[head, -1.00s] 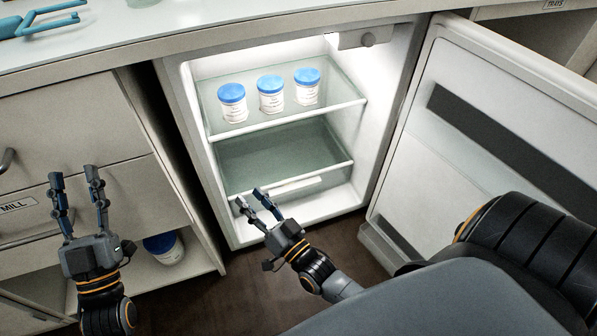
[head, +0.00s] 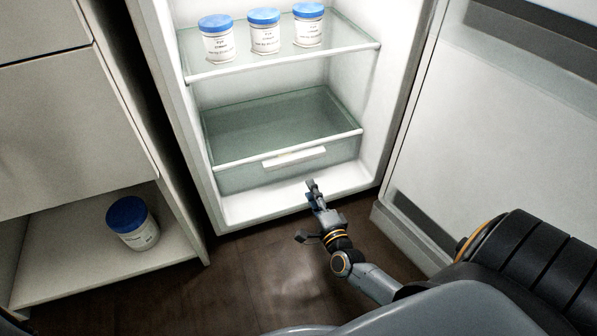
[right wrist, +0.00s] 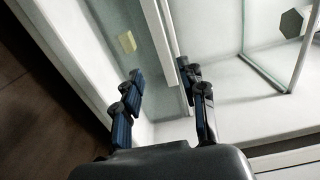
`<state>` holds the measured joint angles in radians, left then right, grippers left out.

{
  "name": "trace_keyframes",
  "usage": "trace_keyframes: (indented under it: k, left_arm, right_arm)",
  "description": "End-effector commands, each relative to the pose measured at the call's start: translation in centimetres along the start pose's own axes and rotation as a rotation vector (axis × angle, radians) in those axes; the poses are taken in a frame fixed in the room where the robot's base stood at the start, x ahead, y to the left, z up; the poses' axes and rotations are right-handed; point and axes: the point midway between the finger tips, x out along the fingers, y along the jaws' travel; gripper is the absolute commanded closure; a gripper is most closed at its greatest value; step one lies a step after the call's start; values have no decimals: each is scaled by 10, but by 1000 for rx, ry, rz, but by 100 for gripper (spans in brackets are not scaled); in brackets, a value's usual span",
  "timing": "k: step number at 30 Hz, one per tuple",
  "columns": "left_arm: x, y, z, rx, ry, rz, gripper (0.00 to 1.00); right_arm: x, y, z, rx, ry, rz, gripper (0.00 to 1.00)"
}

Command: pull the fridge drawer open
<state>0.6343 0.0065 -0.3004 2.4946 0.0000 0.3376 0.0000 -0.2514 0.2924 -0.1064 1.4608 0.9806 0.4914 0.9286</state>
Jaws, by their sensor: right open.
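The fridge drawer (head: 232,180) is a clear greenish bin low in the open fridge, under the glass shelf. It sits within the fridge, with a white handle (head: 294,158) across its front. My right gripper (head: 313,184) is in front of and just below the handle in the head view, fingers pointing at the drawer. In the right wrist view the right gripper (right wrist: 163,76) is open, and a pale bar (right wrist: 158,35) runs towards the gap between its fingertips. I cannot tell whether this bar is the handle or the drawer's rim, or whether a finger touches it. My left gripper is out of view.
Three blue-lidded jars (head: 264,32) stand on the glass shelf (head: 335,50). The fridge door (head: 490,130) stands open at the right. A white cabinet (head: 70,130) at the left has another blue-lidded jar (head: 132,224) on its low shelf. The dark floor (head: 240,275) before the fridge is clear.

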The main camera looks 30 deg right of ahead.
Motion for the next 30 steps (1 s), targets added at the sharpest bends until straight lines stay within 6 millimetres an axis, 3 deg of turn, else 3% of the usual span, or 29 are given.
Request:
trace_keyframes:
  k: [3,9,15,28,29,30]
  left_arm:
    - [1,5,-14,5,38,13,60]
    - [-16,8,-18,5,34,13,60]
    - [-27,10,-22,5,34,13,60]
    - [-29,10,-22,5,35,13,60]
    - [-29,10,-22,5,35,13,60]
    - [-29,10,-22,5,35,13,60]
  right_arm:
    - [28,4,0,0,2,-5,58]
    - [70,4,0,0,1,-4,58]
    - [98,3,0,-2,1,-2,58]
    - [109,1,0,-2,0,1,58]
    - [109,0,0,-2,0,1,61]
    - [109,0,0,-2,0,1,69]
